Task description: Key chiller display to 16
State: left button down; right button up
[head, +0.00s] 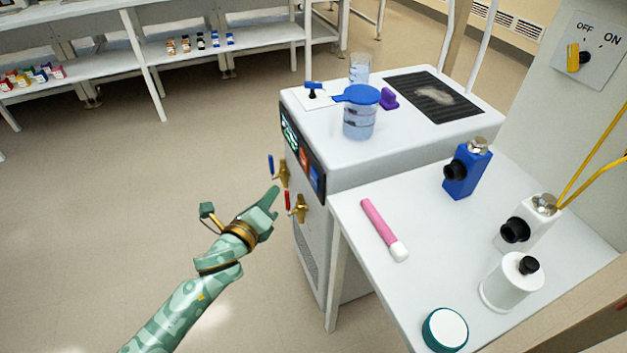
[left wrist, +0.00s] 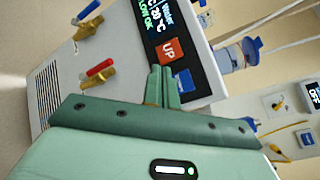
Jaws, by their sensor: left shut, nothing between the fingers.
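The chiller (head: 350,175) is a white box with a black control panel on its front. The display (head: 290,130) is lit; in the left wrist view the display (left wrist: 158,22) is turned sideways and seems to read 20 °C, with "LOW OK" beside it. A red UP button (left wrist: 167,51) and a blue button (left wrist: 185,81) sit below the display. The red button (head: 304,158) and blue button (head: 316,179) also show in the head view. My left gripper (head: 274,192) is shut and empty, its tips (left wrist: 162,70) close to the UP button; contact cannot be told. My right gripper is out of view.
Brass taps with a blue handle (head: 271,166) and a red handle (head: 287,201) jut from the chiller's front near my left gripper. A side table (head: 420,280) holds a pink marker, bottles and a round teal-rimmed item. Open floor lies left.

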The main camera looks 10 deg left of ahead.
aim_at(314, 180)
pick_arm(q)
jog(key=w+d+b, duration=0.1)
jog(key=w+d, duration=0.2)
jog(key=d, duration=0.2)
jog(key=shift+w+d, duration=0.25)
jog(key=shift+w, duration=0.1)
dwell(1.8)
jog(key=shift+w+d, duration=0.25)
jog(key=shift+d, duration=0.05)
jog(key=shift+w+d, duration=0.2)
jog(key=shift+d, duration=0.15)
dwell(0.6)
jog(key=shift+s+a, duration=0.1)
jog(key=shift+a, duration=0.05)
jog(key=shift+s+a, duration=0.4)
jog(key=shift+a, duration=0.15)
dwell(0.3)
